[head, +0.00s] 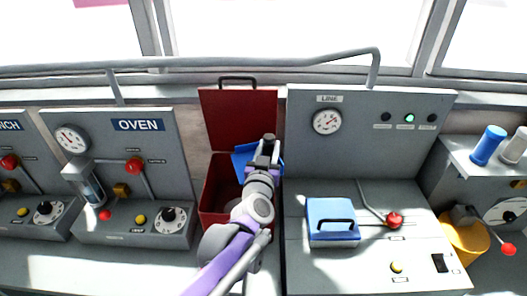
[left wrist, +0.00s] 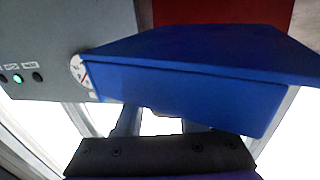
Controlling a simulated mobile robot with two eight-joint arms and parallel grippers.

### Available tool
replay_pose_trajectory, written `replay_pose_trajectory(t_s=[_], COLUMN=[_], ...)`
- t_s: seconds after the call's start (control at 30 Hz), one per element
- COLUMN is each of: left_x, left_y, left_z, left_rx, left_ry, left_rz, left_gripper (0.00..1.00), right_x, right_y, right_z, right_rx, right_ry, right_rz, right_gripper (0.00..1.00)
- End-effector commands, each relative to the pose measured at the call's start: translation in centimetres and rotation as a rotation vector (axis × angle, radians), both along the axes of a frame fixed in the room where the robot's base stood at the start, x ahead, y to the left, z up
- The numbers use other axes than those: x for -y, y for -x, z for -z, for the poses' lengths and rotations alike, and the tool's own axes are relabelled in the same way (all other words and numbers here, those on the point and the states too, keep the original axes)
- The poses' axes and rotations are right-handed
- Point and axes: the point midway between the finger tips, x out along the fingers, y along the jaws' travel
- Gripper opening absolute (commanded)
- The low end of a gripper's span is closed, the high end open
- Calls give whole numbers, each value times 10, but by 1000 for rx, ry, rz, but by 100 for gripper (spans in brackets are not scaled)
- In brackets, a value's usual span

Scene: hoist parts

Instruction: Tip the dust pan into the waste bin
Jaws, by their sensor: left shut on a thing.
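A blue dust pan (head: 241,160) is at the mouth of the red waste bin (head: 213,200), partly hidden behind my left gripper. The bin's red lid (head: 238,115) stands open against the back. My left gripper (head: 268,146) is shut on the dust pan and holds it over the bin opening. In the left wrist view the blue pan (left wrist: 190,85) fills the middle, tilted, in front of my gripper's fingers (left wrist: 160,125). The pan's contents and the bin's inside are mostly hidden. My right gripper is not in view.
The grey OVEN panel (head: 120,150) stands left of the bin. The grey LINE console (head: 375,150) stands right of it, with a blue handled box (head: 332,220) and a red-knobbed lever (head: 394,220). A grey rail (head: 230,62) runs along the back. A yellow bucket (head: 463,240) is far right.

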Motion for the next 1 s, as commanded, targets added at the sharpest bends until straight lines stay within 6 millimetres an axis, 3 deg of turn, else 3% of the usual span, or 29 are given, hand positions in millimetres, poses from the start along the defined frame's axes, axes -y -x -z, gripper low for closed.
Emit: replay_pose_trajectory(t_s=[0.1, 0.4, 1.0], left_x=[-1, -1, -1], left_y=[0, 0, 0], left_z=[-19, -43, -50], left_rx=[5, 5, 5], left_ry=[1, 1, 1], left_rz=[-2, -2, -3], left_gripper=[0, 0, 0], right_x=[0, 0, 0], right_y=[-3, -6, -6], right_z=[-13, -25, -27], right_rx=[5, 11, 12], right_ry=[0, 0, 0], right_rz=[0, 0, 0], right_gripper=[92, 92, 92])
